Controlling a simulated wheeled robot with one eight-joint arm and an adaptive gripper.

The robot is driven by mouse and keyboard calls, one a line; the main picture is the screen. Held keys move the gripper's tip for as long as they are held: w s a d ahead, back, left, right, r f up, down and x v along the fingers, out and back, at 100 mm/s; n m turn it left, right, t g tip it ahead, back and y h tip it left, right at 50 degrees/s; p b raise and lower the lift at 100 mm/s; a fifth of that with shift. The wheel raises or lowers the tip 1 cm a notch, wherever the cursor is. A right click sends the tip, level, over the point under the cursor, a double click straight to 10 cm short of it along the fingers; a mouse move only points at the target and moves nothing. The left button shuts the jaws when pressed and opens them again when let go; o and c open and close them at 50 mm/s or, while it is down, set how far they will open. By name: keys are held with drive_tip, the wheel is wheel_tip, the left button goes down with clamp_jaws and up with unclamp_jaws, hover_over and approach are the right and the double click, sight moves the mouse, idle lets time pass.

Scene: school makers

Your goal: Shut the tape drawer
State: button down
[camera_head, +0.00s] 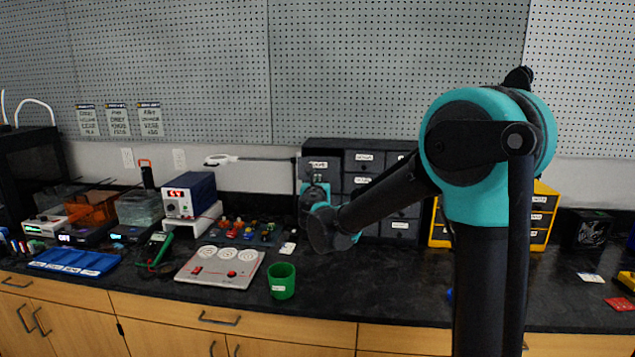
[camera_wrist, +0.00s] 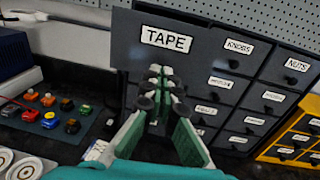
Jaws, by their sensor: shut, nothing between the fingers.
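The tape drawer (camera_wrist: 130,52) is the dark grey top-left drawer of a small-drawer cabinet (camera_wrist: 262,48). Its white TAPE label faces me in the wrist view. Its front stands out in front of the neighbouring drawers, so it looks partly open. In the head view the tape drawer (camera_head: 334,170) shows above and behind my gripper (camera_head: 314,190). In the wrist view my gripper (camera_wrist: 158,88) is shut and empty, with its fingertips in front of the drawer front just below the label. I cannot tell whether they touch it. The gripper hides the drawer's lower middle.
A yellow drawer unit (camera_head: 545,215) stands to the right of the cabinet. A green cup (camera_head: 282,281), a grey button panel (camera_head: 220,267) and a tray of small coloured parts (camera_head: 243,232) are on the bench to the left. The black benchtop before the cabinet is mostly clear.

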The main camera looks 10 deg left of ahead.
drive_tip(key=w, duration=1.2)
drive_tip(key=shift+w+d, duration=0.1)
drive_tip(key=shift+d, duration=0.1)
drive_tip(key=shift+w, duration=0.45)
drive_tip(key=shift+r, duration=0.1)
